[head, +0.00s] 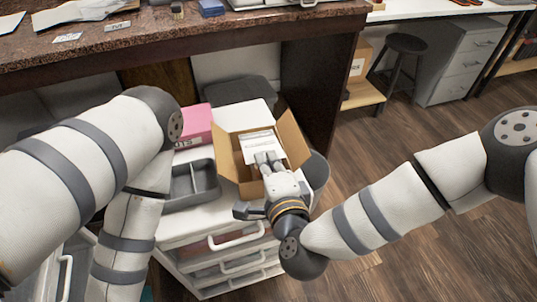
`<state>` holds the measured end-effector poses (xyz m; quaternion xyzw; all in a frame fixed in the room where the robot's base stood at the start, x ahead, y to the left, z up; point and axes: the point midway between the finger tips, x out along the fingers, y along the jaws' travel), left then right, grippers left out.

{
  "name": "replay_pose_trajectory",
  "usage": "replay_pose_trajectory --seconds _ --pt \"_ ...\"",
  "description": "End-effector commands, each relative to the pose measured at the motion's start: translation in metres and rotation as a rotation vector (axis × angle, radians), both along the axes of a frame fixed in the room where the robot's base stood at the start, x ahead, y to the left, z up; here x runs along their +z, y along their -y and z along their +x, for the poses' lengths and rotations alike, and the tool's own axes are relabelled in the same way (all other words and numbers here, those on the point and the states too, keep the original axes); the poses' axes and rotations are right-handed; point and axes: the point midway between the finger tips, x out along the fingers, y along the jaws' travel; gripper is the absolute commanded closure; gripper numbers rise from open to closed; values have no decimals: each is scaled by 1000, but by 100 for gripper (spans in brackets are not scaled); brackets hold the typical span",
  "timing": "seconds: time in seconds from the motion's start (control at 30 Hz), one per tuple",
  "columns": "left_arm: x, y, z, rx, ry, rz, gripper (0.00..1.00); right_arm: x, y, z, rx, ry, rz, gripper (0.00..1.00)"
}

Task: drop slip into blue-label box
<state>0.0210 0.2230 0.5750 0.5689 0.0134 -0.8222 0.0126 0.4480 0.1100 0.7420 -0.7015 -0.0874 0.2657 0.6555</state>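A white slip (257,142) with lines of print is over the open cardboard box (227,155), whose flaps are spread. My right gripper (267,158) reaches over the box from the front, its fingertips close together at the slip's near edge. It looks shut on the slip, though the contact is small in the picture. The gripper and slip hide most of the box's inside, and no blue label shows on the box. My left arm crosses the left side, and its gripper is out of view.
The box stands on a white drawer cabinet (222,223) beside a grey divided tray (190,187) and a pink box (193,127). A granite-topped bench (200,28) lies behind. A stool (404,45) stands at the back right. Wooden floor is open at the right.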

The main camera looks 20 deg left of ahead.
Motion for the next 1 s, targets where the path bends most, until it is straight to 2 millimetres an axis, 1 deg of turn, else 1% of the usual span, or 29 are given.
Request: replay_pose_trajectory --seconds 0.37,0.4,0.47,0.5,0.53,0.83,0.93,1.0 --pt "1 0 1 0 2 0 100 2 0 0 0 3 1 100" --pt "1 0 1 -1 2 0 100 2 0 0 0 3 1 97" --pt "1 0 1 0 2 0 100 2 0 0 0 3 1 83" --pt "1 0 1 0 2 0 100 2 0 0 0 3 1 74" --pt "1 0 1 -1 2 0 100 2 0 0 0 2 0 72" --pt "1 0 1 -1 3 0 100 2 1 -2 1 1 0 72" --pt "1 0 1 -1 3 0 100 6 8 -15 2 0 0 72" --pt "1 0 1 -1 3 0 100 10 17 -30 3 -3 1 72"
